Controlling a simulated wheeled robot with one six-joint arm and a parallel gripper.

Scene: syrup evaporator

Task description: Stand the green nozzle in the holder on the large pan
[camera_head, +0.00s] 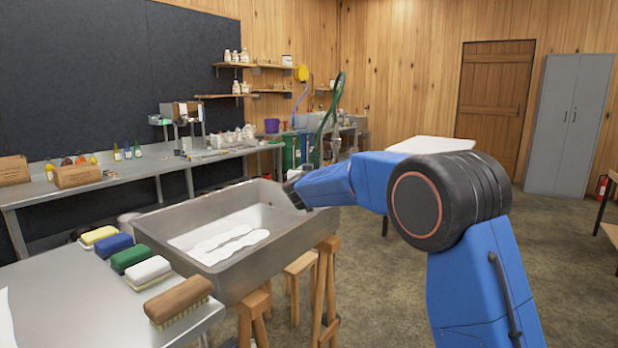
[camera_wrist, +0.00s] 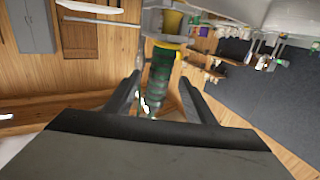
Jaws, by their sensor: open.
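A green hose (camera_head: 327,110) arches up behind my forearm in the head view. A slim greyish piece hangs at its lower end, partly hidden by my arm. In the wrist view, a dark green ribbed piece, seemingly the green nozzle (camera_wrist: 159,75), stands between and beyond my fingers, with a yellow band at one end. My gripper (camera_wrist: 160,92) is open, with one finger on each side of it; I cannot tell whether they touch it. In the head view my gripper (camera_head: 293,190) is over the right rim of the large pan (camera_head: 285,240). I cannot make out the holder.
A steel table (camera_head: 75,300) with several brushes, including a brown one (camera_head: 178,298), stands at front left. Wooden stools (camera_head: 325,285) stand by the pan. A long bench (camera_head: 170,165) lines the left wall.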

